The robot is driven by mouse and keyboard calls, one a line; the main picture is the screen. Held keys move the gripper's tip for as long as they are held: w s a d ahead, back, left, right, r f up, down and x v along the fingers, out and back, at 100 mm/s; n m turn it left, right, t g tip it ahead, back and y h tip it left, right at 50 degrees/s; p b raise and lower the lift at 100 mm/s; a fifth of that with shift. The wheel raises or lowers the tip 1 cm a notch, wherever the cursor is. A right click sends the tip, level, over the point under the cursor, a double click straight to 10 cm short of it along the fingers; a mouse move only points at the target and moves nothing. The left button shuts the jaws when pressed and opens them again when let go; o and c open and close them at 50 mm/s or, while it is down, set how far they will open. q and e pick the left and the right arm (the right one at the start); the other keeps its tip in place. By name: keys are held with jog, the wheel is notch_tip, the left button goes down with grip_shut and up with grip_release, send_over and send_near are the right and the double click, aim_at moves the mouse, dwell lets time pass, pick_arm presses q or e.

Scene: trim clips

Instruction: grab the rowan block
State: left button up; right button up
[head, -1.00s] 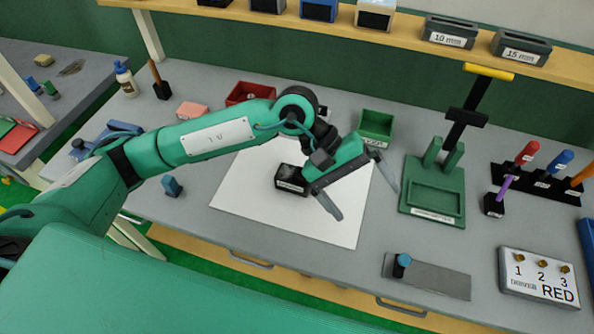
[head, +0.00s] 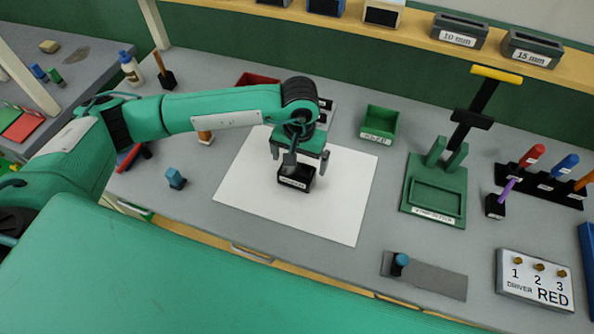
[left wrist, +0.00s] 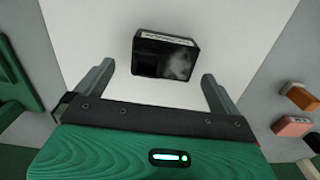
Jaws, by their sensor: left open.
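A small black box-shaped piece (head: 296,178) with a white label sits on the white sheet (head: 345,215); the label is too small to read, so I cannot tell if it is the rowan block. In the left wrist view the black piece (left wrist: 163,57) lies just beyond and between the fingertips. My left gripper (head: 300,157) is open, pointing down over the black piece, with one finger on each side. Nothing is between its fingers at the base. My right gripper is not in view.
A green bin (head: 380,125) stands behind the sheet, and a green stand (head: 436,190) to its right. A blue piece (head: 176,178) lies left of the sheet. A pink block (left wrist: 292,126) shows at the wrist view's right. The sheet's right part is clear.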

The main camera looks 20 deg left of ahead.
aim_at(296, 171)
pick_arm(q)
jog(key=f+p, duration=0.2)
jog(key=f, duration=0.1)
jog(key=f+p, duration=0.1)
jog(key=f, duration=0.1)
jog(key=shift+s+a, duration=0.3)
jog(key=shift+s, duration=0.05)
jog(key=shift+f, duration=0.4)
jog(key=shift+w, duration=0.1)
jog(key=c, duration=1)
jog(key=shift+r, duration=0.1)
